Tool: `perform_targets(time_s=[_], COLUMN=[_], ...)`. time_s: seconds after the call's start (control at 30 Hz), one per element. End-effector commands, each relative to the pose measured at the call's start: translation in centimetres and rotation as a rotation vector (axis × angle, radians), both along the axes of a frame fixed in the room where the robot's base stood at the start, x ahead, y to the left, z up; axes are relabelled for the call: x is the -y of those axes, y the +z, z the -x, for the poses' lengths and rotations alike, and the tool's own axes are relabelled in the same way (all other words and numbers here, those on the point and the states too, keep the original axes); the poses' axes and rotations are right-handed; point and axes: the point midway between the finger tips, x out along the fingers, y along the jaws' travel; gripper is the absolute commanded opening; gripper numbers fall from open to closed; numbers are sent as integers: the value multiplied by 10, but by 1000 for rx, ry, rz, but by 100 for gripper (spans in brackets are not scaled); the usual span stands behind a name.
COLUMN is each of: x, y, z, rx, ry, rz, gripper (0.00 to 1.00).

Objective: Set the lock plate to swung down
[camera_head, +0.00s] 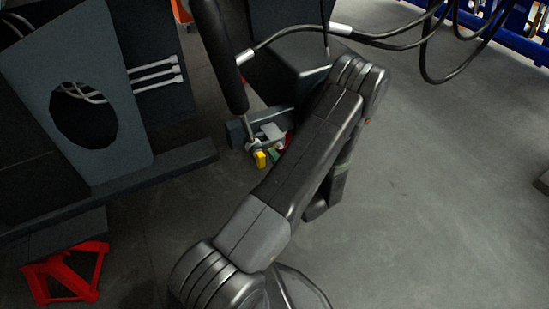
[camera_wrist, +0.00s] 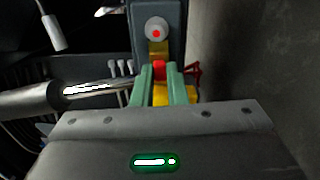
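The lock plate appears to be the small yellow piece with a red part (camera_wrist: 159,70), seen in the wrist view below a grey bracket with a round pale knob (camera_wrist: 156,29). In the head view, its yellow part (camera_head: 261,158) shows at the lower end of a black cylinder with a metal rod (camera_head: 249,127). My gripper (camera_wrist: 160,78) has green fingers, one on each side of the red part, with no visible gap. In the head view, my arm hides most of the gripper; the plate's exact tilt is hard to tell.
The rod (camera_wrist: 95,87) runs close to the left of my fingers in the wrist view. A dark chassis panel with a round hole (camera_head: 125,85) stands at the left, above a red stand (camera_head: 66,274). Cables (camera_head: 385,40) hang at the upper right.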

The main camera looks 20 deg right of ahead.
Motion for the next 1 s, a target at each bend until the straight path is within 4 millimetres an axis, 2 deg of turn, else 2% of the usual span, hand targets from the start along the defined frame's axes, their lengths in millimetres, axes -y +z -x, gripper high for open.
perform_targets(time_s=[0.27,0.47,1.0], x=[0,1,9], y=[-3,-8,-27], z=[0,0,0], rx=[3,11,48], ry=[0,0,1], rz=[35,139,629], gripper=[0,0,0])
